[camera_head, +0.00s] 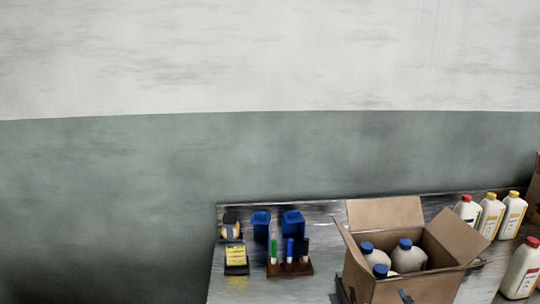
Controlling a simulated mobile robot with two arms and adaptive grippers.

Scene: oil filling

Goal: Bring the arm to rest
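Neither of my arms can be made out in the head view, and no gripper is clearly visible. An open cardboard box (372,286) stands on the metal table (328,212) at the lower right, with its flaps spread. Several white bottles with blue caps (408,258) stand inside it. A small dark shape shows at the bottom edge in front of the box; I cannot tell what it is.
White bottles (490,217) with yellow and red caps stand right of the box, one (521,270) nearer. A marker holder (289,268), blue containers (292,224) and a yellow notepad (236,257) sit at the table's left. Another cardboard box (534,195) is cut off at right.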

